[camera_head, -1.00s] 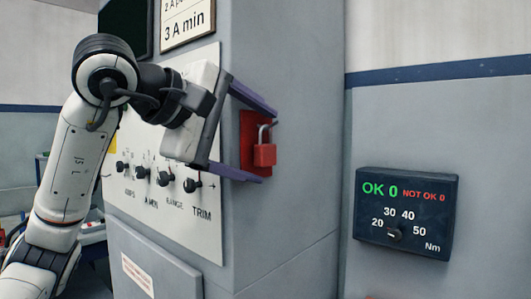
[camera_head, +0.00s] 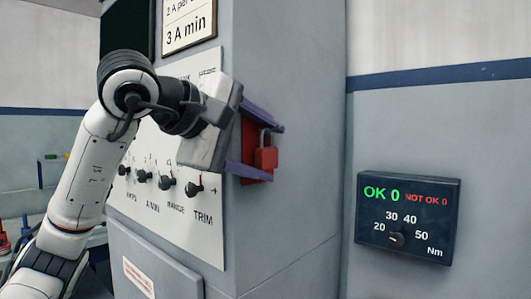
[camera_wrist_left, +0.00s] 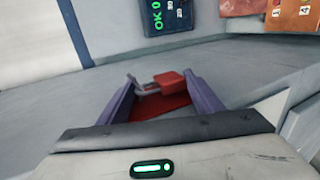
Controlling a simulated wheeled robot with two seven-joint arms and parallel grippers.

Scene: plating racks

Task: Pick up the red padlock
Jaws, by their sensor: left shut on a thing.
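The red padlock (camera_head: 266,158), with a grey shackle, is at a red plate (camera_head: 249,140) on the side of the grey cabinet. My left gripper (camera_head: 273,153) reaches across from the cabinet's front, with one purple finger above the padlock and one below. It is shut on the padlock. In the left wrist view, the padlock (camera_wrist_left: 171,81) lies between the fingertips of my left gripper (camera_wrist_left: 159,79), its body by the right finger and its shackle by the left. Whether the padlock is clear of the plate cannot be told. My right gripper is not in view.
The cabinet front has a white panel (camera_head: 205,235) with several black knobs, close below my left gripper. A dark torque display box (camera_head: 408,218) is on the wall to the right. The wall between the padlock and the box is clear.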

